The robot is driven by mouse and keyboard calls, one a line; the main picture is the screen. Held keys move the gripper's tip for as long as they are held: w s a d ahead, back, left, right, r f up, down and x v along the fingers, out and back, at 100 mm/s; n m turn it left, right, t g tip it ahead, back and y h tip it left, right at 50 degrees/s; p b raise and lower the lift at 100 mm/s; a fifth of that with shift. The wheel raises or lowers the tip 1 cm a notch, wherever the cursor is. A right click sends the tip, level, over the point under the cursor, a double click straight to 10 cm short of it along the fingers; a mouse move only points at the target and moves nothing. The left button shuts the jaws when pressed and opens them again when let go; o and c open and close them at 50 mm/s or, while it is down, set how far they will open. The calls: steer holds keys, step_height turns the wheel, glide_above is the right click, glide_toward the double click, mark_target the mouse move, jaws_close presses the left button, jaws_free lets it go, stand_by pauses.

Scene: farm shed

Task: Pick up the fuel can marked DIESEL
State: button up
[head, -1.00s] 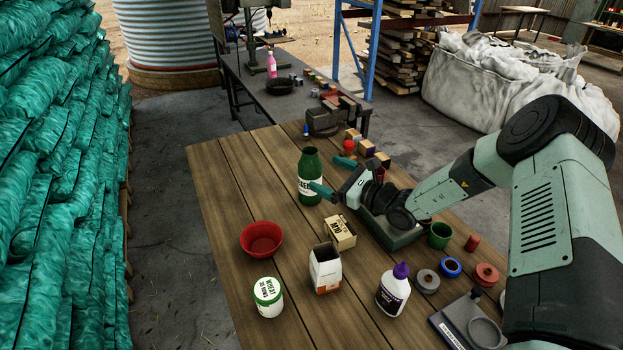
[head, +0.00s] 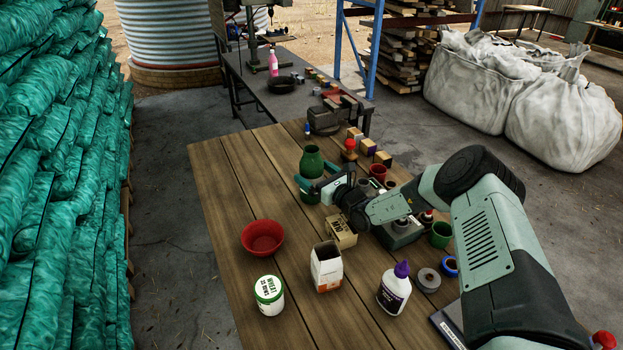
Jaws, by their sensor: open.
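A dark green can (head: 312,162) with a narrow open neck stands upright on the wooden table (head: 227,170), toward its far side. My gripper (head: 316,178) is open and reaches it from the right, low on its body.
A small box (head: 341,233) stands close below my gripper. Nearer are a red bowl (head: 262,238), a white-and-orange carton (head: 326,268), a wheat tub (head: 269,296) and a purple-capped bottle (head: 394,289). Several small blocks and a red cup (head: 378,172) stand right of the can. The table's left strip is clear.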

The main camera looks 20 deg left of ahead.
steer(key=shift+x, duration=1)
steer(key=c, duration=1.2)
steer(key=shift+r, duration=0.15)
